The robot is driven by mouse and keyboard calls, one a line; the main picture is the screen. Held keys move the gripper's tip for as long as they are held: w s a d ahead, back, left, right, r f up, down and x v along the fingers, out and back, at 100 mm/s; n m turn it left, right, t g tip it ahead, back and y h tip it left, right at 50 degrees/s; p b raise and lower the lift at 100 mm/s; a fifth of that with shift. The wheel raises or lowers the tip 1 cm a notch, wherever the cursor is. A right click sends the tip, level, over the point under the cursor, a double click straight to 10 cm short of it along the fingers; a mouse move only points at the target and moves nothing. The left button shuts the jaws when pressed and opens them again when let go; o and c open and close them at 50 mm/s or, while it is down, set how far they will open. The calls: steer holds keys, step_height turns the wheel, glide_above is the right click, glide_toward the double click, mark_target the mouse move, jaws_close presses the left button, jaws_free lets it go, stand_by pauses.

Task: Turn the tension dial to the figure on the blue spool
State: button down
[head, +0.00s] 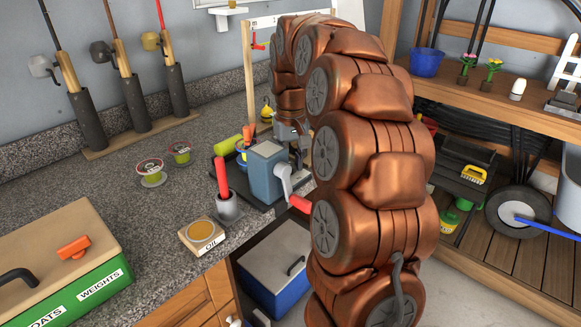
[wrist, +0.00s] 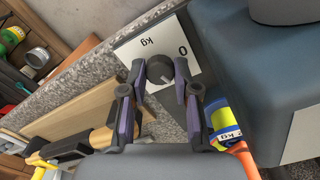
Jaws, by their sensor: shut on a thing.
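The tension dial (wrist: 160,68) is a dark round knob on a white plate (wrist: 181,45) marked "0" and "kg". My gripper (wrist: 161,82) is shut on the dial, with one finger on each side. A thin pale mark shows on the knob, but the figure it points to is not clear. The blue spool (wrist: 222,113), with yellow line, lies at the right of my gripper in the wrist view. Its white label ends in "kg", but its figure is too small to read surely. In the head view my arm hides the dial and most of my gripper.
A blue-grey machine (head: 267,172) with a crank and red handle stands at the bench edge. A red-handled tool in a grey cup (head: 228,207) and an oil tin (head: 201,236) are close by. Two line spools (head: 151,172) stand further left. Free counter lies between them.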

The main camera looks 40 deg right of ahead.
steer(key=m+b, duration=0.1)
steer(key=m, duration=0.3)
steer(key=shift+f+m, duration=0.1)
steer(key=shift+m, duration=0.2)
steer(key=shift+m+b, duration=0.5)
steer(key=shift+m, duration=1.8)
steer(key=c, duration=0.8)
jaws_free()
steer(key=shift+c, duration=0.2)
steer(key=shift+r, duration=0.2)
steer(key=shift+r, duration=3.65)
